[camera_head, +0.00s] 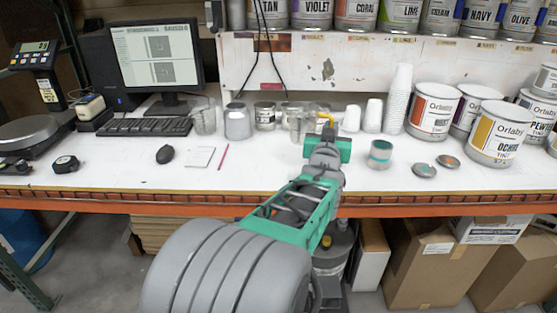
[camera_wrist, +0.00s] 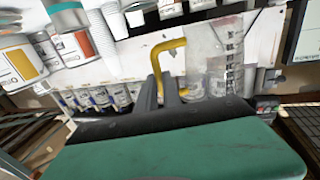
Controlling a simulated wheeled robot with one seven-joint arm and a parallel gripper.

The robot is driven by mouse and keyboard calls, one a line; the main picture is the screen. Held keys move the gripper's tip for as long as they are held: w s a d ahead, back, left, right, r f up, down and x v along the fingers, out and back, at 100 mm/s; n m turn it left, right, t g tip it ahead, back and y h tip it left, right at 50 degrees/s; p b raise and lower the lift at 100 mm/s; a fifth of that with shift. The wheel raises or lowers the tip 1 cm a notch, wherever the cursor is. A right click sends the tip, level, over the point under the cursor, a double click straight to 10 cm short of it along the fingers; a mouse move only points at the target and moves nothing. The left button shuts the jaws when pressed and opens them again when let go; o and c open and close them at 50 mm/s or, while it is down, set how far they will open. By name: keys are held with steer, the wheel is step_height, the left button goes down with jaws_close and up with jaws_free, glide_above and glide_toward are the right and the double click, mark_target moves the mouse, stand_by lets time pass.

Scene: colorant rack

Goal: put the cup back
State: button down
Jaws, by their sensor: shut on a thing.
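The cup (camera_wrist: 220,72) is clear, with faint markings and a yellow C-shaped handle (camera_wrist: 155,62). In the wrist view my gripper (camera_wrist: 168,88) is shut on this handle, and the cup extends to the right of the fingers. In the head view the handle (camera_head: 326,117) shows just beyond my gripper (camera_head: 326,132), and the clear cup (camera_head: 299,124) is hard to make out to its left, against similar containers. I cannot tell whether its base touches the white bench (camera_head: 120,177).
Another clear cup (camera_head: 204,118), a grey container (camera_head: 237,122) and a small can (camera_head: 265,116) line the bench back. White cup stacks (camera_head: 398,100), an open tin (camera_head: 380,154) and large paint cans (camera_head: 497,135) stand right. A keyboard (camera_head: 145,127) and mouse (camera_head: 165,154) lie left. The front middle-left is mostly clear.

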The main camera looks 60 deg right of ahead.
mark_target(302, 139)
steer(key=w+f, duration=0.1)
steer(key=w, duration=0.1)
steer(key=w+f, duration=0.1)
steer(key=w, duration=0.2)
steer(key=w+f, duration=0.2)
steer(key=w, duration=0.1)
steer(key=shift+w+d+p, duration=0.1)
steer(key=shift+d+p, duration=0.15)
steer(key=shift+p, duration=0.05)
steer(key=w+f, duration=0.2)
steer(key=f, duration=0.1)
steer(key=w+f, duration=0.1)
steer(key=shift+w+d+f, duration=0.2)
steer(key=shift+w+f, duration=0.05)
steer(key=shift+f, duration=0.15)
steer(key=f, duration=0.3)
steer(key=shift+w, duration=0.2)
steer(key=shift+f+b, duration=0.4)
steer(key=shift+b, duration=0.1)
steer(key=c, duration=1.5)
jaws_free()
steer(key=shift+r, duration=0.1)
steer(key=shift+r+p, duration=0.35)
steer(key=shift+p, duration=0.15)
steer(key=b+v, duration=0.1)
steer(key=v, duration=0.5)
steer(key=b+v, duration=0.1)
steer(key=v, duration=0.5)
steer(key=shift+f, duration=0.25)
